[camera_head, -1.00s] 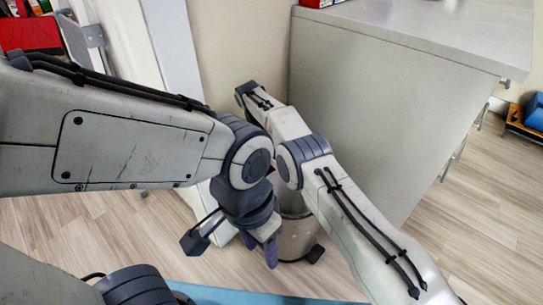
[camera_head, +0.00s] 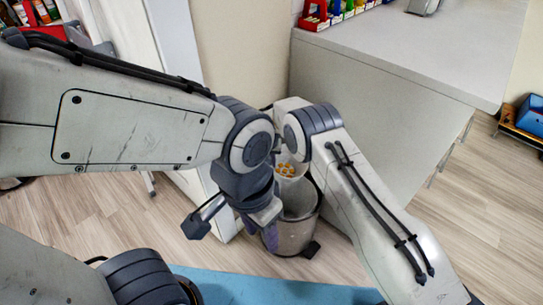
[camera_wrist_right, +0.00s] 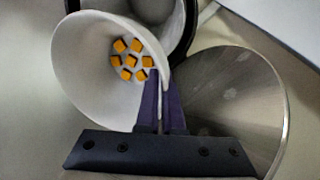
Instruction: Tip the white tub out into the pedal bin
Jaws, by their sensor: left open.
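The white tub (camera_wrist_right: 110,75) holds several orange cubes (camera_wrist_right: 130,60) and its mouth faces my right wrist camera. My right gripper (camera_wrist_right: 160,100) is shut on its rim. In the head view the tub (camera_head: 291,170) shows partly, above the back of the pedal bin (camera_head: 291,236), with the cubes still in it. The bin stands open on the floor. A round metal surface (camera_wrist_right: 235,105) lies beside the tub in the wrist view; I cannot tell whether it is the lid or the inside. My left gripper (camera_head: 259,232) is open and empty, in front of the bin's left side.
A grey counter (camera_head: 400,120) stands behind and right of the bin, with coloured boxes (camera_head: 335,12) on top. A white panel (camera_head: 172,45) stands at the left. A blue surface (camera_head: 250,288) lies in front. Wooden floor (camera_head: 490,220) is clear at the right.

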